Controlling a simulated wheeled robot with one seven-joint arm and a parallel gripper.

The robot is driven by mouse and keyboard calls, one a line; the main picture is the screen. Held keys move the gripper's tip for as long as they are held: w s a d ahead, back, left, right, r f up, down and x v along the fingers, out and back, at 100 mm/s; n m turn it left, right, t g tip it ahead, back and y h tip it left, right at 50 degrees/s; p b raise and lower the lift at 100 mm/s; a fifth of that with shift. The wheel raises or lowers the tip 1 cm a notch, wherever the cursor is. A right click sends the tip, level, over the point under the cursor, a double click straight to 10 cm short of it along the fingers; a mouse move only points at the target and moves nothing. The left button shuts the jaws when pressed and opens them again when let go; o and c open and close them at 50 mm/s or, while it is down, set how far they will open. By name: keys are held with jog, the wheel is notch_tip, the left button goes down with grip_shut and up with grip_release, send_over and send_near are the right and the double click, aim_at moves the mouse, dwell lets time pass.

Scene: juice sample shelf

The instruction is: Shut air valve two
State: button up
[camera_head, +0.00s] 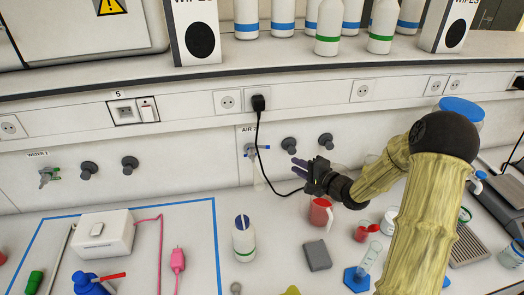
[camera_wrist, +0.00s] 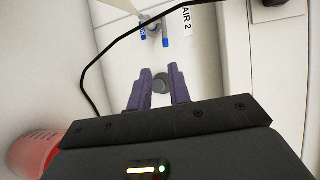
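The AIR 2 valve (camera_head: 251,151), a small tap with blue parts, is on the white wall panel beneath its label. In the wrist view the valve's blue bar (camera_wrist: 165,30) shows near the top, beside the AIR 2 label (camera_wrist: 187,20). My gripper (camera_head: 295,166) is to the right of the valve and a little lower, apart from it. In the wrist view its two purple fingers (camera_wrist: 160,72) are apart, with a grey knob (camera_wrist: 161,84) showing between them. I cannot tell whether the fingers touch that knob. Nothing is visibly held.
A black cable (camera_head: 262,165) hangs from a wall plug past the valve and curves toward my gripper. Grey knobs (camera_head: 289,144) are on the panel to the right. A red jug (camera_head: 320,213) and a white bottle (camera_head: 243,240) stand on the bench below. The WATER 1 tap (camera_head: 48,177) is far left.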

aim_at(262, 147)
jog(key=shift+a+r+m+y, duration=0.15)
jog(key=shift+m+y, duration=0.15)
jog(key=p+x, duration=0.6)
jog(key=x, duration=1.1)
jog(key=shift+w+a, duration=0.1)
jog(key=shift+w, duration=0.05)
jog(key=shift+c, duration=0.2)
grip_shut()
